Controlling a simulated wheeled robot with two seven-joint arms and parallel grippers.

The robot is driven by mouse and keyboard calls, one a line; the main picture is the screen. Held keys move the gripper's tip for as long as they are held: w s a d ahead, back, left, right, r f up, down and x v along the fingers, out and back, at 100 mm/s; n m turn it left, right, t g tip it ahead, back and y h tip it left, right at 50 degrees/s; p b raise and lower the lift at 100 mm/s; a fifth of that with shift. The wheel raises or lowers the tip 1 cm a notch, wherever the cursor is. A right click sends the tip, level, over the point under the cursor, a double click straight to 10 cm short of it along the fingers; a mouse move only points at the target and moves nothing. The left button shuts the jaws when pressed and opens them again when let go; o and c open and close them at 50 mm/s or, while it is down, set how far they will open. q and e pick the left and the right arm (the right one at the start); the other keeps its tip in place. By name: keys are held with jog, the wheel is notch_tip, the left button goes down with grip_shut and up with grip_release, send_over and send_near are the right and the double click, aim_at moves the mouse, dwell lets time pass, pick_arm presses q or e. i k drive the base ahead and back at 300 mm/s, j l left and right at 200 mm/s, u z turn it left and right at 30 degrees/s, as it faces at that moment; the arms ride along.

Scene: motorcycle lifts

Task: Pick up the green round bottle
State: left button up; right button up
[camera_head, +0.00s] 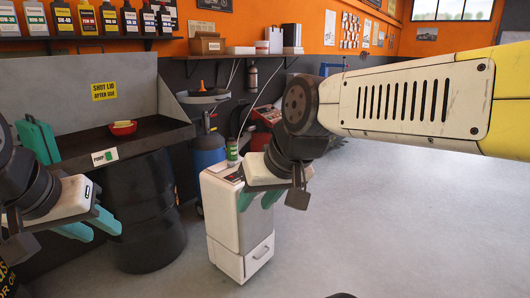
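A small green round bottle (232,150) with a pale cap stands upright at the back of the top of a white cabinet (234,225). My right gripper (259,200) is just to the right of the bottle and nearer to me, over the cabinet's right side. Its teal fingers point down and stand apart with nothing seen between them. The bottle is apart from the fingers. My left gripper (90,228) is at the lower left, far from the bottle. Its teal fingers are apart and look empty.
A parts washer sink (150,138) holds a red bowl (123,128) and stands over a black drum (145,215). A blue cylinder (208,158) is behind the cabinet. A shelf of bottles (85,20) is at upper left. The floor at right is clear.

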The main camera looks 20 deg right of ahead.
aim_at(232, 146)
jog(key=z, duration=0.4)
jog(key=i+l, duration=0.2)
jog(key=i, duration=0.35)
jog(key=i+l, duration=0.25)
jog(key=i, duration=0.25)
jog(key=i+l+z, duration=0.1)
jog(key=i, duration=0.45)
jog(key=i+l, duration=0.3)
jog(key=i, duration=0.25)
jog(key=i+l, duration=0.2)
jog(key=i, duration=0.35)
